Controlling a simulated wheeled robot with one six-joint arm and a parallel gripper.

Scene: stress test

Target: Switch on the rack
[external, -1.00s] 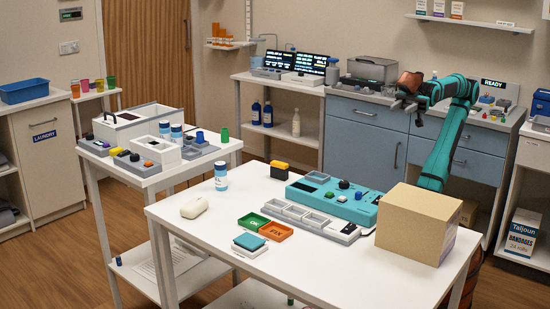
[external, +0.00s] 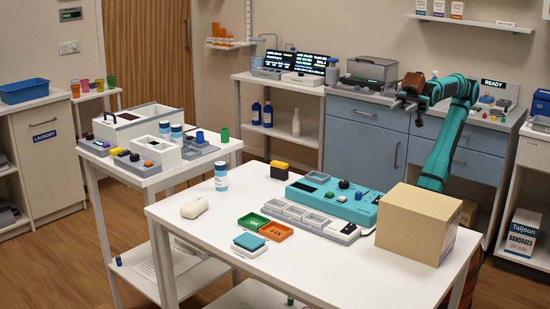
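No thing in view is clearly labelled as the rack, and I cannot tell which one is meant. A teal device (external: 345,207) with knobs and a dark display lies on the front white table. At the back right, a panel with a "READY" display (external: 493,84) stands on the blue-fronted counter behind small coloured parts. My gripper (external: 403,105) is above the front edge of that counter, left of the panel, with my teal arm reaching up from behind the cardboard box. The fingers are too small to tell whether they are open or shut.
A cardboard box (external: 417,225) stands at the right end of the front table (external: 295,280). A grey lidded appliance (external: 372,70) is on the counter just behind my gripper. A side table (external: 165,180) at left holds more devices. Orange tubes (external: 222,42) sit on a wall shelf.

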